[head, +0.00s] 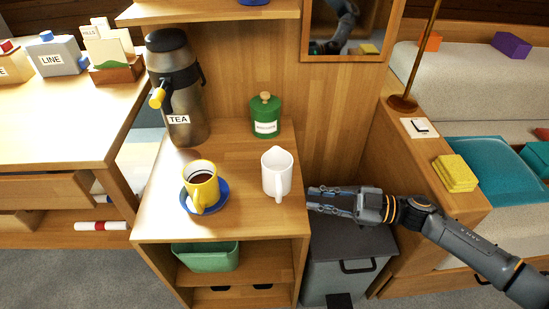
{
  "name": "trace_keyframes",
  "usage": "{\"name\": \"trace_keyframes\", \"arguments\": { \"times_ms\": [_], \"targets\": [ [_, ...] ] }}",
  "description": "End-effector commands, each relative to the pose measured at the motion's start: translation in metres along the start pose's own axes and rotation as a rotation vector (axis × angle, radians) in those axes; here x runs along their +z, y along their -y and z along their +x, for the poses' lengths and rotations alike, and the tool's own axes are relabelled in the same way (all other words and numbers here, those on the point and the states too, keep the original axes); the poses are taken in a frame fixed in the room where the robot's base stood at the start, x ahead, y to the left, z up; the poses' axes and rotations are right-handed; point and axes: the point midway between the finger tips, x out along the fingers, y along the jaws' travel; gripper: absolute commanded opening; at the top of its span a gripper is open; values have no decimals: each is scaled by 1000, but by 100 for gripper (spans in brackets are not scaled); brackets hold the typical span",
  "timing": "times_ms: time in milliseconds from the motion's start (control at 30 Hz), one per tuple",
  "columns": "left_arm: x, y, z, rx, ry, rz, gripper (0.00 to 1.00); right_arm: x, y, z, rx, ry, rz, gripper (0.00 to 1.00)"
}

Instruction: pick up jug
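A white jug (277,174) stands upright on the top of the wooden cabinet (245,218), near its right edge. Its handle faces the front. My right gripper (312,201) comes in from the right and is just right of the jug, at the cabinet's edge. Its two fingers are apart with nothing between them. It looks clear of the jug, though the small gap is hard to judge. My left gripper does not show.
A yellow mug (201,187) of dark drink stands on a blue saucer (186,207) left of the jug. A tea dispenser (181,95) and a green canister (265,117) stand behind. A grey bin (340,248) stands below my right gripper.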

Motion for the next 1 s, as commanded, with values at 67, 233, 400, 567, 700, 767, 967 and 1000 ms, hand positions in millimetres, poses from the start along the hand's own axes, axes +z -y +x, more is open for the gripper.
{"name": "trace_keyframes", "arguments": {
  "times_ms": [67,233,400,567,700,767,967,1000],
  "targets": [
    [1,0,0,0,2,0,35,1,3,-3,-28,1,4,20],
    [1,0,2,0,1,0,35,0,4,12,-37,-3,5,20],
    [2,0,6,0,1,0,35,2,4,32,-35,-4,4,20],
    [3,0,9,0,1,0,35,5,4,57,-36,-5,3,20],
    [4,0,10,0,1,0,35,4,4,69,-35,-3,5,20],
    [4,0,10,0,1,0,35,4,4,70,-34,-2,5,20],
    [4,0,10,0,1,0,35,4,4,70,-34,-1,5,18],
    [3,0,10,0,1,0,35,4,4,70,-34,-1,5,10]
  ]
}}
